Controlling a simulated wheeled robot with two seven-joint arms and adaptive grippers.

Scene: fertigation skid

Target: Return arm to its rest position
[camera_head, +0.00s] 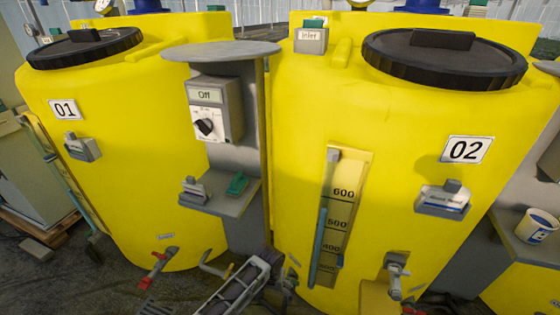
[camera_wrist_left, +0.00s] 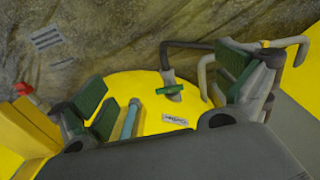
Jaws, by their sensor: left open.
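My left gripper (camera_wrist_left: 162,82) is open in the left wrist view, its two green-padded fingers spread apart with nothing held between them. In the head view, what looks like the left gripper and its arm (camera_head: 240,287) is low in the middle, in front of the gap between yellow tank 01 (camera_head: 120,110) and yellow tank 02 (camera_head: 400,130). In the wrist view, a green-handled valve (camera_wrist_left: 171,88) shows beyond the gap between the fingers; I cannot tell how far away it is. My right gripper is in neither view.
A grey post carries a switch box (camera_head: 214,108) reading Off and a small shelf (camera_head: 235,200). A red-handled tap (camera_head: 155,268) sticks out low on tank 01, and a grey tap (camera_head: 396,272) on tank 02. A white cup (camera_head: 537,226) stands on a grey shelf at right.

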